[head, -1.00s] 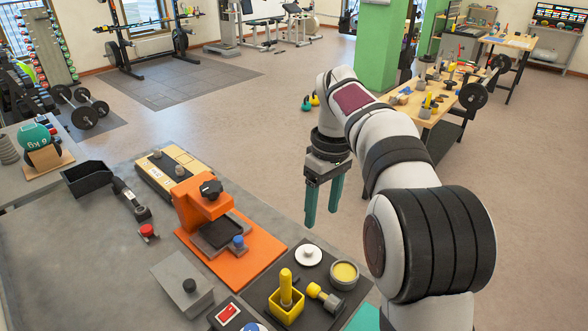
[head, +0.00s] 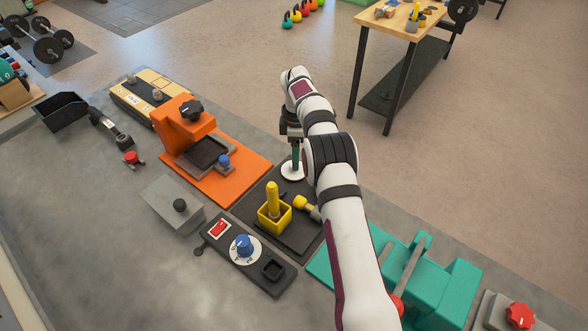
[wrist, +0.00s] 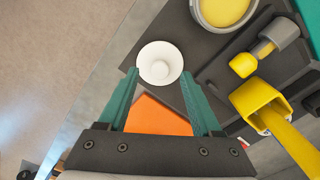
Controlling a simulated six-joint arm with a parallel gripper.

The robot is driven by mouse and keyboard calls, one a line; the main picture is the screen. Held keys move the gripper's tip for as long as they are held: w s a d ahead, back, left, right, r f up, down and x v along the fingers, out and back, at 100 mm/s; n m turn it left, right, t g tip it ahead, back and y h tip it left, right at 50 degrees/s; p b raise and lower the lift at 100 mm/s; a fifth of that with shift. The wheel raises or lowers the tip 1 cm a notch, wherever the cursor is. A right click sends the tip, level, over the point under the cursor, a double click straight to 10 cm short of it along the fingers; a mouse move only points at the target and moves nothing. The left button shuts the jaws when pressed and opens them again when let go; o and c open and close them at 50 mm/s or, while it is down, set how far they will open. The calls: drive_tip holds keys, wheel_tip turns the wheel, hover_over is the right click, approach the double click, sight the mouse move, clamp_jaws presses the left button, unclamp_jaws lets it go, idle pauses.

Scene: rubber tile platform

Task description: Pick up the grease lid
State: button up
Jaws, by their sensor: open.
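The grease lid, a round white disc with a small raised centre, lies on the black tray (head: 262,229). The lid (head: 292,174) is partly covered by my gripper in the head view. In the wrist view the lid (wrist: 160,50) shows whole, just beyond and between my fingertips. My gripper (head: 296,158) points down over the lid with teal fingers. The gripper (wrist: 159,77) is open and empty in the wrist view. The gap in height between fingertips and lid is hard to tell. The grey grease pot (wrist: 197,14) with yellow grease shows at the wrist view's top; my arm hides it in the head view.
A yellow holder (head: 262,217) with an upright yellow handle and a yellow-grey tool (head: 306,204) share the tray. An orange fixture (head: 235,185) stands to the left. A teal vise (head: 450,285) is at right. The platform edge lies just behind the lid.

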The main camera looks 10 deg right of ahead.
wheel_tip(320, 180, down, 4)
drive_tip(key=shift+a+r, duration=0.1)
drive_tip(key=shift+r, duration=0.15)
clamp_jaws()
